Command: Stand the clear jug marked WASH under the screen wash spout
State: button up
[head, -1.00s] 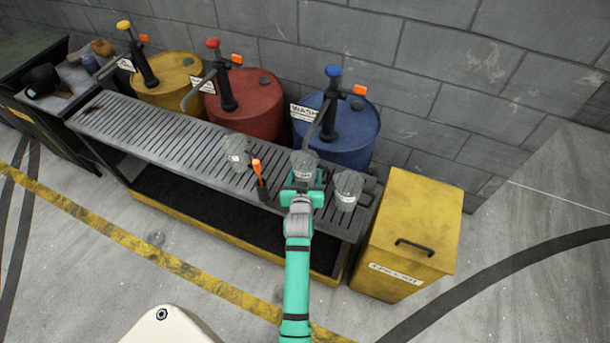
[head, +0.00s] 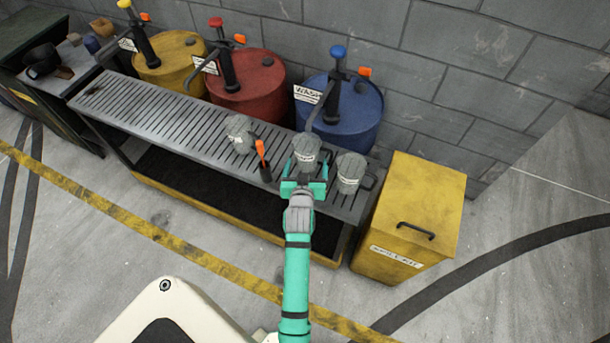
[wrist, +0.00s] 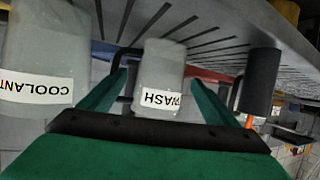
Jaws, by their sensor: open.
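The clear jug marked WASH (head: 306,152) stands upright on the slatted bench (head: 150,112), its label readable in the wrist view (wrist: 162,75). The blue drum (head: 358,118), labelled WASH, has a blue-topped pump; its spout (head: 318,112) ends right at the jug's rim in the head view. I cannot tell whether the tip is exactly over the mouth. My gripper (head: 303,188) is open at the bench's front side. In the wrist view its fingers (wrist: 162,88) lie either side of the jug, with gaps visible.
A jug marked COOLANT (wrist: 38,60) is close beside; it seems to be the right jug (head: 350,172). Another jug (head: 239,134) and an orange-handled tool (head: 263,160) stand left. A yellow bin (head: 425,190) flanks the bench; red (head: 262,85) and yellow drums (head: 172,62) stand behind.

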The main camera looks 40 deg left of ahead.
jog(key=v, duration=0.7)
jog(key=s+d+f+m+t+h, duration=0.1)
jog(key=s+d+m, duration=0.1)
jog(key=s+d, duration=0.5)
jog(key=s+d+f+m+t+h, duration=0.15)
jog(key=s+d, duration=0.25)
jog(key=d, duration=0.7)
jog(key=s+d+r+m+h, duration=0.1)
jog(key=s+d+r+h, duration=0.1)
jog(key=s+d+r, duration=0.2)
jog(key=s+d+r+m+t+h, duration=0.1)
jog(key=s+d+r+m+h, duration=0.1)
jog(key=s+d+r, duration=0.3)
jog(key=s+d, duration=0.3)
jog(key=s, duration=0.4)
jog(key=shift+s+d+h, duration=0.2)
jog(key=shift+d+h, duration=0.15)
jog(key=shift+w+m+t, duration=0.1)
jog(key=shift+m+t, duration=0.15)
jog(key=shift+c, duration=0.4)
